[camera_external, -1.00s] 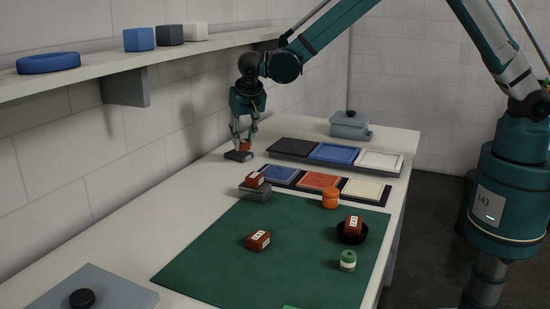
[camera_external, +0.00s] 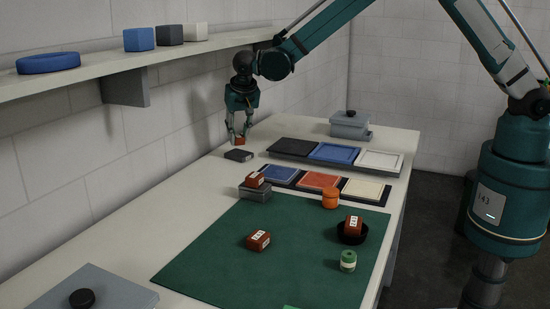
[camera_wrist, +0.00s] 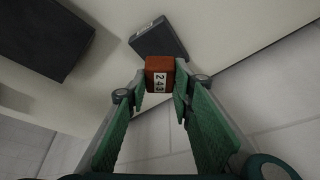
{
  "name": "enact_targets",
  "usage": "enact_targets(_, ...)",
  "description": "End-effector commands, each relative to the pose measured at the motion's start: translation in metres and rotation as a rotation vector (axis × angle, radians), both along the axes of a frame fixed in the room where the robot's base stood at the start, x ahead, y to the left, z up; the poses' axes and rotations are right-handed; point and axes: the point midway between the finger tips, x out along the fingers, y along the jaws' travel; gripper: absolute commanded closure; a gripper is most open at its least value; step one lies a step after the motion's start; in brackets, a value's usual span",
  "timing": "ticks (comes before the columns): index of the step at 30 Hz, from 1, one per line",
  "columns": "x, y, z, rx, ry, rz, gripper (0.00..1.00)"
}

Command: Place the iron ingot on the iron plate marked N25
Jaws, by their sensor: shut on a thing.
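My gripper (camera_external: 239,136) is at the far left of the table, shut on a red-brown ingot (camera_external: 239,141) with a pale label. In the wrist view the held ingot (camera_wrist: 159,74) sits between the fingertips, its label reading roughly 243. A small dark grey plate (camera_external: 238,155) lies on the table just below and in front of the ingot. In the wrist view the dark plate (camera_wrist: 157,37) shows beyond the ingot, with a small unreadable mark on its edge. The ingot appears raised and apart from it.
Other labelled red-brown blocks are on a grey box (camera_external: 256,193), on the green mat (camera_external: 200,262) and in a black bowl (camera_external: 351,238). Right of the plate are a dark tray of coloured panels (camera_external: 334,153) and a second row (camera_external: 318,182). A wall shelf (camera_external: 110,68) runs along the left.

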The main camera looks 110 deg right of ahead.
Motion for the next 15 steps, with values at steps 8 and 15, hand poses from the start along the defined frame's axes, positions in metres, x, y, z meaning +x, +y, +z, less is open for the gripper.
enact_targets(8, 0.0, 0.002, -0.03, 0.001, 0.0, 0.001, 0.99)
enact_targets(15, 0.0, 0.003, -0.032, 0.001, 0.0, 0.001, 0.99)
